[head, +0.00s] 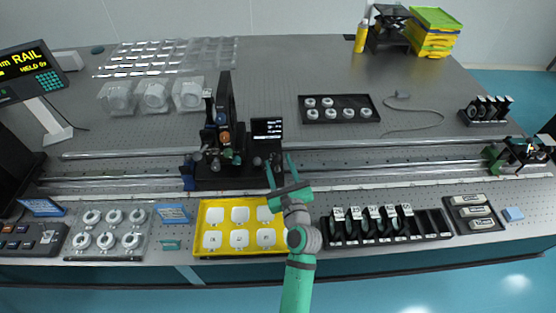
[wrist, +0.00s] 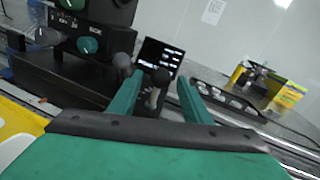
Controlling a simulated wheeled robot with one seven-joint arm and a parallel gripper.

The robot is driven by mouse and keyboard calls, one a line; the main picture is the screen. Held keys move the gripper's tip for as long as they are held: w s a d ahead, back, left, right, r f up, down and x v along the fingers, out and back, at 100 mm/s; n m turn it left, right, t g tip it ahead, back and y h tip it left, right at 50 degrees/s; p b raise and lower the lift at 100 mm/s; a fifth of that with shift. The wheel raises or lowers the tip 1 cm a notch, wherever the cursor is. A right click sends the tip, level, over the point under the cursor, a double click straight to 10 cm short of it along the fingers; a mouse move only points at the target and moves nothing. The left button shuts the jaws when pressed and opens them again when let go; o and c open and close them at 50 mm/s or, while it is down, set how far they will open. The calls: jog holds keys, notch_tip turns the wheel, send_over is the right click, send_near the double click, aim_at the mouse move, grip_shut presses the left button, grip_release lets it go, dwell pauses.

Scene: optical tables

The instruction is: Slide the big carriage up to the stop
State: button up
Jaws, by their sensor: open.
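The big carriage (head: 238,178) is a black base with a tall dark upright plate, knobs and a small lit screen (head: 267,129). It sits across the rails left of centre. My gripper (head: 280,163) is open at the carriage's front right corner. In the wrist view, a pale post with a dark knob (wrist: 159,78) shows between the open fingers (wrist: 159,88), with the screen behind it. I cannot tell if the fingers touch it. A green block (head: 492,155) is on the rails at the far right; I cannot tell whether it is the stop.
Long rails (head: 400,164) run across the table, bare between the carriage and the green block. A yellow tray (head: 208,249) and a black rack (head: 385,238) lie in front. A black tray (head: 340,100) lies behind the rails.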

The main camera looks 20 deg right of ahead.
jog(key=shift+w+d, duration=0.2)
jog(key=shift+w, duration=1.1)
jog(key=shift+a, duration=0.15)
jog(key=shift+s, duration=0.1)
jog(key=shift+c, duration=0.2)
grip_shut()
jog(key=shift+a, duration=0.6)
jog(key=shift+o, duration=0.2)
grip_release()
